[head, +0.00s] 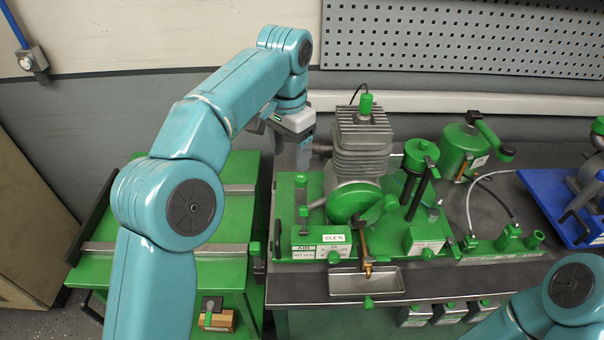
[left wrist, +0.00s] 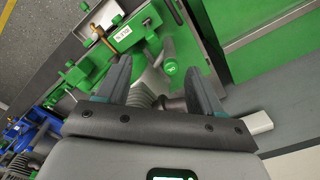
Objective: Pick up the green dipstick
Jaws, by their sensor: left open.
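The green dipstick (head: 301,181) appears as a small upright green handle at the left of the engine, on the green base plate. In the left wrist view its round green top (left wrist: 170,68), with a pale mark, shows between the fingers. My left gripper (head: 291,162) points down just above it, with the jaws open and apart from it. In the left wrist view the open fingers (left wrist: 157,74) are empty. My right gripper is out of view; only part of the right arm shows at the lower right.
The grey finned engine (head: 361,150) stands close to the right of my left gripper. A green can (head: 465,148) and a blue tray (head: 548,200) are farther right. A green cart (head: 235,170) stands at the left. A metal drip tray (head: 345,284) is in front.

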